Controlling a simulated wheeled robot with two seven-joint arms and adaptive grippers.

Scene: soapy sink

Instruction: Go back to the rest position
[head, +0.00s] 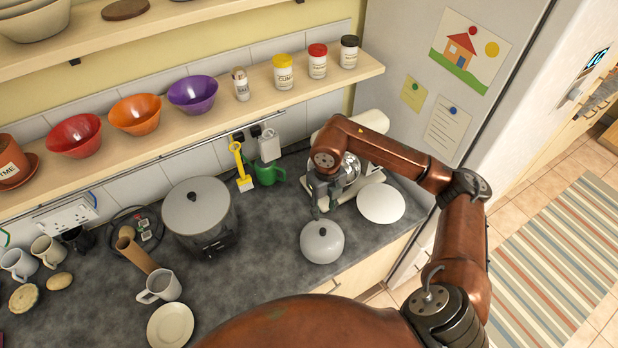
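My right arm comes in from the lower right and bends over the dark counter (265,245). My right gripper (318,207) points down at the arm's end, just above and behind a small grey lidded pot (322,245). The gripper is small and dark here, so I cannot tell whether its fingers are open or shut, or whether they touch the pot's knob. The pot stands upright on the counter. My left gripper is not in view.
A white mixer with a steel bowl (350,170) and a white plate (381,204) are close to my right arm. A large lidded pot (197,207), a mug (159,288) and a plate (170,326) stand left. A shelf (215,122) and fridge (400,60) bound the back.

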